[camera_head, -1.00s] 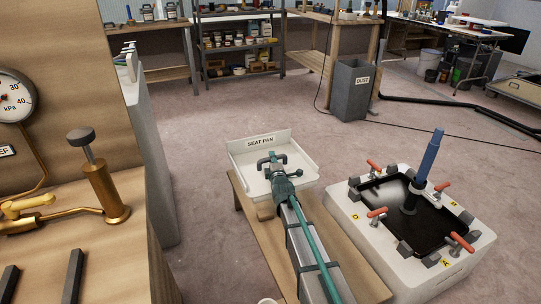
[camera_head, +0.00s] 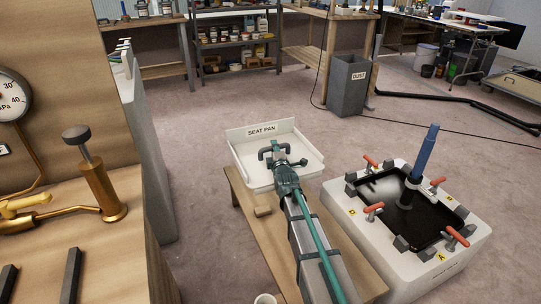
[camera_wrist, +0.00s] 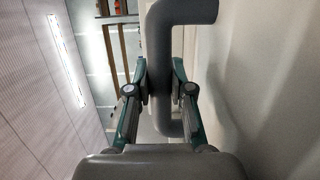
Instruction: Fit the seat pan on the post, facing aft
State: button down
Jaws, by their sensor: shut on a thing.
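The white seat pan (camera_head: 245,160), with a raised edge labelled SEAT PAN, is at the far end of the wooden bench. It seems to be just above the bench top. My gripper (camera_head: 274,153) is over the pan. In the wrist view my gripper (camera_wrist: 160,88) has its fingers on both sides of a bent grey handle (camera_wrist: 183,12), shut on it. A pale surface fills the right of that view. The post (camera_head: 424,153) is blue and stands upright, slightly tilted in the picture, on a black plate right of the bench. The pan's underside is hidden.
The black plate (camera_head: 436,225) lies on a white block (camera_head: 400,276) with several red-handled clamps and grey blocks round it. A brass fixture (camera_head: 101,185) stands left. Open floor lies beyond the pan.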

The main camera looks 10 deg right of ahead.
jog(key=s+d+r+m+h+p, duration=0.1)
jog(key=s+d+r, duration=0.2)
jog(key=r, duration=0.4)
jog(key=s+d+r+h+p, duration=0.1)
jog(key=s+d+r, duration=0.25)
jog(key=r, duration=0.25)
jog(key=w+d+r+m+g+h+p, duration=0.1)
jog(key=d+r+m+g+h+p, duration=0.2)
jog(key=d, duration=0.7)
jog(key=w+d+r+m+h+p, duration=0.1)
jog(key=d+r+m+h+p, duration=0.3)
jog(key=d, duration=0.6)
jog(key=w+d+m+g+h+p, duration=0.15)
jog(key=d+h+p, duration=0.35)
jog(key=d, duration=0.5)
jog(key=s+d+r+m+g+h+p, duration=0.1)
jog(key=s+d+r+m+g+p, duration=0.1)
jog(key=d, duration=0.5)
jog(key=s+d+r+m+g+h+p, duration=0.2)
jog(key=s+d+r+m+g+p, duration=0.1)
jog(key=s+d+r+g+p, duration=0.1)
jog(key=s+d+r+m+g+h+p, duration=0.2)
jog(key=d+r+g, duration=0.3)
jog(key=d, duration=0.6)
jog(key=shift+s+m+g+p, duration=0.5)
jog(key=shift+s+m+g, duration=0.05)
jog(key=shift+m+g, duration=0.1)
jog(key=shift+a+f, duration=0.1)
jog(key=shift+f, duration=0.15)
